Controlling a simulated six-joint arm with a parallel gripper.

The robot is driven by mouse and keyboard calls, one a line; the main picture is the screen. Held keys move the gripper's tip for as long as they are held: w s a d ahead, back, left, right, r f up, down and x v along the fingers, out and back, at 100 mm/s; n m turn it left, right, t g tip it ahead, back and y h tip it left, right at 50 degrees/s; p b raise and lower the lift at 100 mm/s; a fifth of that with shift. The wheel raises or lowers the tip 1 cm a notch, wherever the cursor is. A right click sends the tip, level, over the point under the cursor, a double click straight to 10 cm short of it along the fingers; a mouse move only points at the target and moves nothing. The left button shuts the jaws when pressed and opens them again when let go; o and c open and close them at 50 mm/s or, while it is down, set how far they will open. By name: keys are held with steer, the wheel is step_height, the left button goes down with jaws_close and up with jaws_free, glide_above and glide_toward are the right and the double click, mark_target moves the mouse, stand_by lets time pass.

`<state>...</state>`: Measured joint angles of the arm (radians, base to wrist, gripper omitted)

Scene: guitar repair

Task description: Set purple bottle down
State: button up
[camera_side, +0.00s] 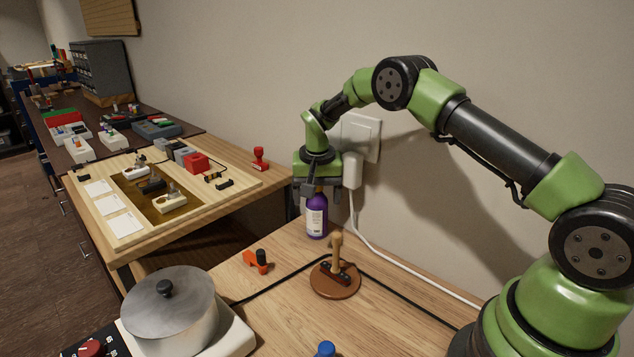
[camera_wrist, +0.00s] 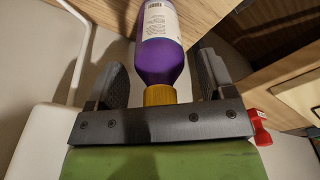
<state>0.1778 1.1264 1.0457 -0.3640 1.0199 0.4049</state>
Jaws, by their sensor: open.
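The purple bottle (camera_side: 317,216) has a white label and stands upright on the wooden table (camera_side: 290,300), near its back edge by the wall. My gripper (camera_side: 318,200) points down over the bottle's upper part, with its fingers on either side. In the wrist view, the bottle (camera_wrist: 160,62) with its yellow cap (camera_wrist: 159,95) lies between the two dark fingers of my gripper (camera_wrist: 160,85). The fingers are open, with a visible gap on each side of the bottle.
A white plug adapter (camera_side: 352,170) and its cable are on the wall just right of the bottle. An orange-and-black item (camera_side: 257,261), a round brown stand with a wooden handle (camera_side: 336,281) and a metal pot (camera_side: 168,312) are nearby. Several electrical parts lie on the left bench.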

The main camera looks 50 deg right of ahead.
steer(key=r, duration=0.8)
steer(key=s+a+r, duration=0.1)
steer(key=r, duration=0.3)
steer(key=s+a+r+n+t+y, duration=0.1)
steer(key=s+a+r, duration=0.2)
steer(key=s+r, duration=0.25)
steer(key=s+a+r+n+t, duration=0.2)
steer(key=s+a+r, duration=0.15)
steer(key=s, duration=0.35)
steer(key=s+a+r+n+t+y, duration=0.1)
steer(key=s+a+r, duration=0.1)
steer(key=s+r, duration=0.35)
steer(key=s+a+f+n+t+y, duration=0.1)
steer(key=s+a+f+t, duration=0.1)
steer(key=s, duration=0.7)
steer(key=shift+s+f, duration=0.4)
steer(key=shift+f, duration=0.3)
